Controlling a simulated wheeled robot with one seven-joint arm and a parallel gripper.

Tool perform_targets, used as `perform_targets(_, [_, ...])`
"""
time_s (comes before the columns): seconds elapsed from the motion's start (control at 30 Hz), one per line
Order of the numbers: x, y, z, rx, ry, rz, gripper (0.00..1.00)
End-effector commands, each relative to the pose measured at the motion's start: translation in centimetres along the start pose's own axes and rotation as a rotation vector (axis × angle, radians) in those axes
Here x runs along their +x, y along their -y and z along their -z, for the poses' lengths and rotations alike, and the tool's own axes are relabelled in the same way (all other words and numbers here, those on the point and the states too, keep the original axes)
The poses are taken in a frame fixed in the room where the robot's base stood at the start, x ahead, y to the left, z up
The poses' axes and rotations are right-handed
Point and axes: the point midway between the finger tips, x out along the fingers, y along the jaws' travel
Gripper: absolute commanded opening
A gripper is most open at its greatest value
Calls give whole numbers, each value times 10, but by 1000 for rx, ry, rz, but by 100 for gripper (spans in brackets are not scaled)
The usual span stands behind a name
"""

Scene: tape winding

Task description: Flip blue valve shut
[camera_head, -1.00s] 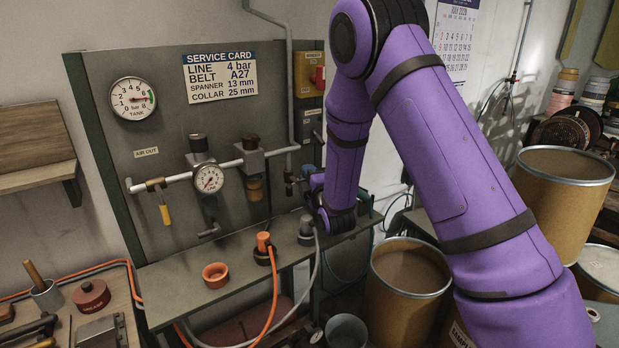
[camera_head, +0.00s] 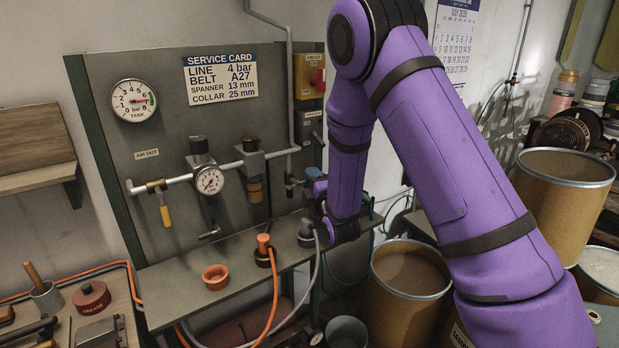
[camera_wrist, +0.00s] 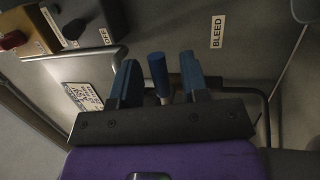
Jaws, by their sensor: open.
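The blue valve's handle (camera_wrist: 158,72) shows in the wrist view as a short blue grip on a pale metal stem. My gripper (camera_wrist: 159,64) is open, with one blue-grey finger on each side of the handle. I cannot tell how deep the handle sits between the fingers. The stem's lower end is hidden by the gripper body. In the head view my purple arm hides most of the gripper and valve; a small blue part (camera_head: 315,174) shows left of the forearm, and I cannot tell which it is.
A "BLEED" label (camera_wrist: 217,31) is on the panel beside the gripper. A bent pipe runs close behind the fingers. In the head view a yellow-handled valve (camera_head: 165,215), a line gauge (camera_head: 208,180) and a shelf with an orange cup (camera_head: 215,277) stand to the left.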

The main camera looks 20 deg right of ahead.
Motion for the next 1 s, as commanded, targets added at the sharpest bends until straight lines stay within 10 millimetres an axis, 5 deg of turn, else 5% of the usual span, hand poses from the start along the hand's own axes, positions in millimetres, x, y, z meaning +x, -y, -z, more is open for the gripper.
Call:
perform_targets(0.43, [-76, 1, 0, -2, 1, 3, 41])
perform_targets(1.0, [-86, 0, 0, -1, 0, 1, 41])
